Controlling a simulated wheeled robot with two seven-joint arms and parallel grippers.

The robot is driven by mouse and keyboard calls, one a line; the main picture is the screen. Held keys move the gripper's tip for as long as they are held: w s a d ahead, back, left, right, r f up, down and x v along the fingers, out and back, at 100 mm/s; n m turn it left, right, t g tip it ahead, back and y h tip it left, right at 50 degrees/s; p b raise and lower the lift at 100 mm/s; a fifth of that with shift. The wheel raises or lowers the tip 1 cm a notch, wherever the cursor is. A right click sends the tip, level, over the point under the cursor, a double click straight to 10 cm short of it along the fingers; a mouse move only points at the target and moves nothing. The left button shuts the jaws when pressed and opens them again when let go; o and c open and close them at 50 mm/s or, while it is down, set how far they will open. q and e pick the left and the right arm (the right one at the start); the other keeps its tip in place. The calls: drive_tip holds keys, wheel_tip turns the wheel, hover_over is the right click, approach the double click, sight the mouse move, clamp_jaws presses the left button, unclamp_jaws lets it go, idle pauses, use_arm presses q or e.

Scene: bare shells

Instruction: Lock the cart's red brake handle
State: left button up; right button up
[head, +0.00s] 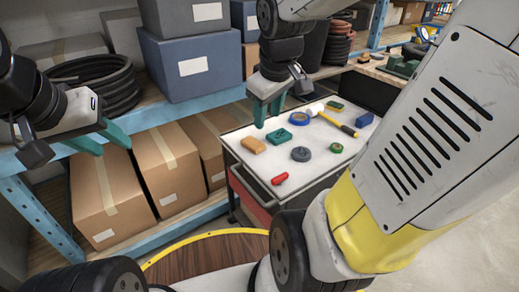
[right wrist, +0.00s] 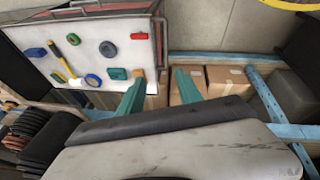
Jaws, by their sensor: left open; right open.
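The cart (head: 312,164) has a pale top with a dark rim. A short red piece (head: 280,178), which looks like the brake handle, shows at the near left part of the top. It also shows in the right wrist view (right wrist: 138,36); whether it is locked I cannot tell. My right gripper (head: 268,112) is open and empty above the cart's far left edge, beyond the red piece and apart from it. In the right wrist view its teal fingers (right wrist: 160,78) are spread beside the cart edge. My left gripper (head: 112,146) is open and empty at the left, before the shelf, far from the cart.
An orange block (head: 253,145), green blocks (head: 278,136), a blue tape roll (head: 299,120), a dark round piece (head: 301,154) and a yellow-handled hammer (head: 338,124) lie on the cart. A blue shelf with cardboard boxes (head: 108,195) stands left. My right arm covers the right side.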

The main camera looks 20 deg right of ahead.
drive_tip(key=w+d+f+n+g+h, duration=0.1)
drive_tip(key=w+d+f+n, duration=0.25)
drive_tip(key=f, duration=0.25)
drive_tip(key=w+d+f+n+g, duration=0.2)
drive_tip(key=w+d+f+n, duration=0.1)
drive_tip(key=w+f+n, duration=0.15)
drive_tip(key=n+g+y, duration=0.1)
drive_tip(key=n, duration=0.6)
hover_over(280, 176)
wheel_tip(280, 176, down, 17)
drive_tip(key=shift+s+f, duration=0.1)
drive_tip(key=shift+f, duration=0.1)
drive_tip(key=shift+f+n, duration=0.4)
drive_tip(key=shift+f, duration=0.35)
wheel_tip(280, 176, down, 7)
drive_tip(key=shift+c, duration=0.2)
clamp_jaws()
